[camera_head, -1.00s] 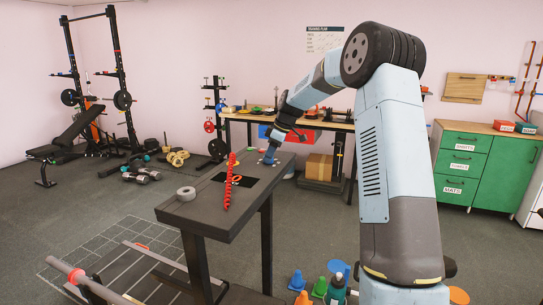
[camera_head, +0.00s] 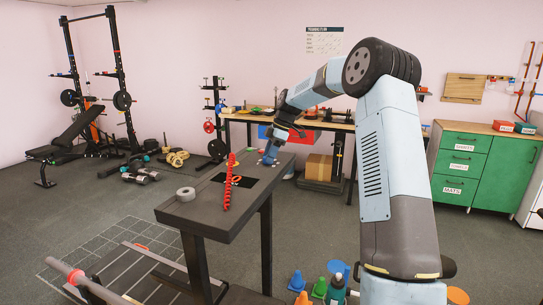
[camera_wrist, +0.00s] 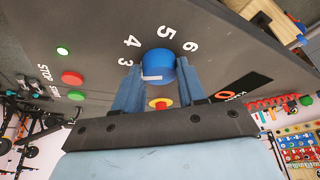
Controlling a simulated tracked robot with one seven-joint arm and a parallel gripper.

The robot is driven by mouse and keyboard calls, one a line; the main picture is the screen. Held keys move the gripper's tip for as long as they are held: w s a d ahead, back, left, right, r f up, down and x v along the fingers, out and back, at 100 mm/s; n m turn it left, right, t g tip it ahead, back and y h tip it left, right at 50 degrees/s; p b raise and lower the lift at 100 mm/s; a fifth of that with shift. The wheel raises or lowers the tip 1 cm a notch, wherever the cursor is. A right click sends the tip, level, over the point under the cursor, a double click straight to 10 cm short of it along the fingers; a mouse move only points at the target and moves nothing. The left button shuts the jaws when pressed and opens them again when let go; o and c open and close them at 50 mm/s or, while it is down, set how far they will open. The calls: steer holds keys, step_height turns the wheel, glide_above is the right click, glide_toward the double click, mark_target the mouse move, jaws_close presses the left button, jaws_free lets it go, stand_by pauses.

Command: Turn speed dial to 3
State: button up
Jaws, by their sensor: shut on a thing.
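The blue speed dial (camera_wrist: 160,64) stands on the dark console panel (camera_wrist: 215,45), with white numbers 3 to 6 showing around it in the wrist view. A white mark on the dial faces left in that view, near the 3; exactly where it points is hard to tell. My gripper (camera_wrist: 161,72) is shut on the dial, with one blue finger on each side. In the head view my gripper (camera_head: 268,156) reaches down to the far end of the console (camera_head: 205,212); the dial is too small to make out there.
In the wrist view, a red stop button (camera_wrist: 72,78), a green button (camera_wrist: 76,96) and a green light (camera_wrist: 63,50) sit left of the dial. A red and yellow knob (camera_wrist: 160,103) shows between my fingers. A grey tape roll (camera_head: 186,194) lies on the console.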

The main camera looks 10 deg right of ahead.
steer(key=shift+f, duration=0.1)
steer(key=o, duration=1.1)
steer(key=shift+c, duration=0.2)
steer(key=shift+r, duration=0.2)
steer(key=shift+d+r, duration=0.15)
steer(key=shift+r, duration=0.1)
steer(key=v, duration=1.2)
steer(key=shift+d+r, duration=0.2)
steer(key=shift+r, duration=0.15)
